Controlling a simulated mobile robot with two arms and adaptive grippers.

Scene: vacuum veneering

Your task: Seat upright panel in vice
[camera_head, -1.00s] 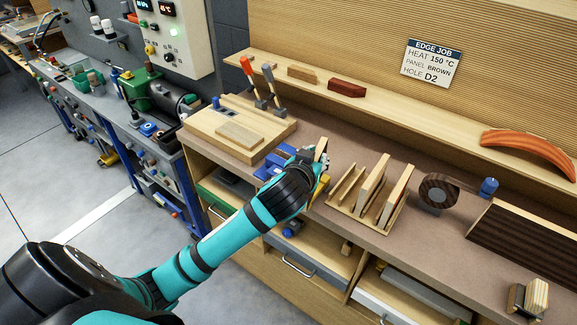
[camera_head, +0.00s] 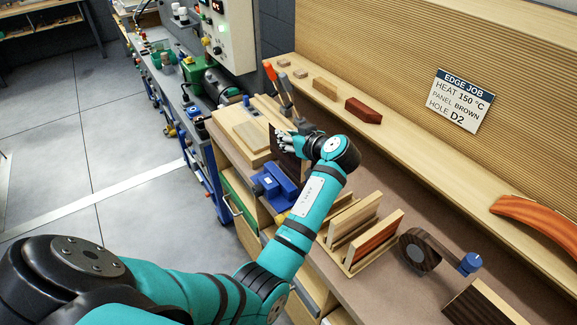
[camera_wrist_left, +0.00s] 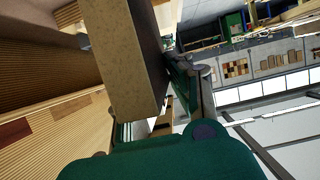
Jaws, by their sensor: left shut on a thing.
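My left gripper (camera_head: 287,143) is shut on a dark brown panel (camera_head: 283,157), which stands roughly upright behind the blue vice (camera_head: 275,187) at the bench's front edge. Whether the panel's lower edge is clear of the vice jaws or between them is hidden. In the left wrist view the panel (camera_wrist_left: 138,75) is large and close, with a tan speckled edge and a dark face. My right gripper is not in view.
A wooden rack (camera_head: 352,267) holds several upright panels right of the vice. A wooden block with levers (camera_head: 228,124) stands to its left. A dark round-headed tool (camera_head: 418,252) lies farther right.

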